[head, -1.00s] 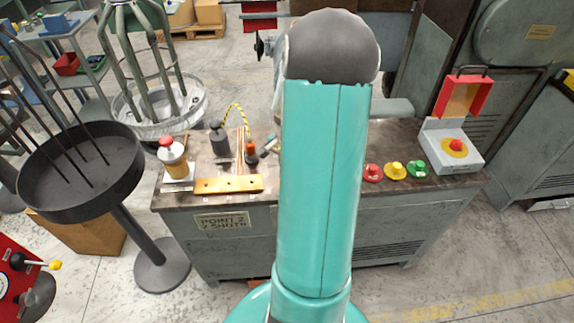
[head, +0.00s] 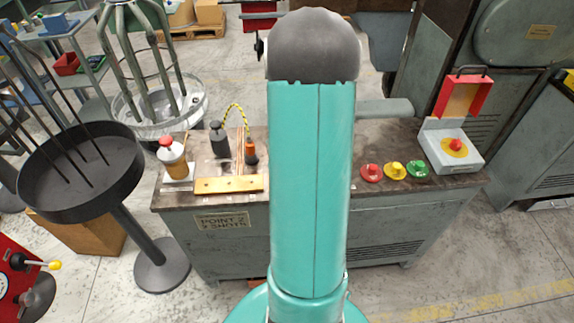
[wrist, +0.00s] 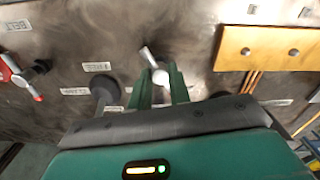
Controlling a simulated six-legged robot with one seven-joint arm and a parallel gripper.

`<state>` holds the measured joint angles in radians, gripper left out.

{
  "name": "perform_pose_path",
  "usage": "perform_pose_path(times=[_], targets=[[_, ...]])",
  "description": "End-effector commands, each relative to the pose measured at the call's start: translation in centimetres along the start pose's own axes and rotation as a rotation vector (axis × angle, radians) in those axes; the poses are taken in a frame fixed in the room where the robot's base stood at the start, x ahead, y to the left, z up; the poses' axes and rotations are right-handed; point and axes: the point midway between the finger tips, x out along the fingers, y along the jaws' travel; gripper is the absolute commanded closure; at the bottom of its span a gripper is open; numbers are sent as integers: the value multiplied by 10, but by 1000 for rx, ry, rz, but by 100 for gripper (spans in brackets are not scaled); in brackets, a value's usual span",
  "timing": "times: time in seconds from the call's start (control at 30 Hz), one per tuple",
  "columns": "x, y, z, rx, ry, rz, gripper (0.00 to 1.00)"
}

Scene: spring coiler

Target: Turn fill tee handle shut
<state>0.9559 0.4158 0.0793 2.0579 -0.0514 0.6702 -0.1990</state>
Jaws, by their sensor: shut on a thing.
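The silver tee handle (wrist: 149,57) shows in the wrist view on a dark, worn metal plate. My gripper (wrist: 161,80) has its two green fingers around the handle's lower part and is shut on it. The handle's upper end sticks out past the fingertips, tilted to the left. A small label (wrist: 97,67) that seems to read FILL, upside down, sits left of the handle. In the head view my arm hides the gripper and the handle.
Red, yellow and green buttons (head: 395,171) sit on the bench in the head view.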

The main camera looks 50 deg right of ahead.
Motion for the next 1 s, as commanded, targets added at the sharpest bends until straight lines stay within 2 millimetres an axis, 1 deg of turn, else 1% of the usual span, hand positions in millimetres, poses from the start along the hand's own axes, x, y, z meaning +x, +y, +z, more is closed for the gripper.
perform_pose_path(times=[0.2, 0.43, 0.6, 1.0], targets=[[-1, 0, -1, -151, 3, 1, 100], [-1, 0, -1, -247, 3, 1, 100], [-1, 0, -1, -276, 3, 1, 100], [-1, 0, -1, -282, 3, 2, 100]])
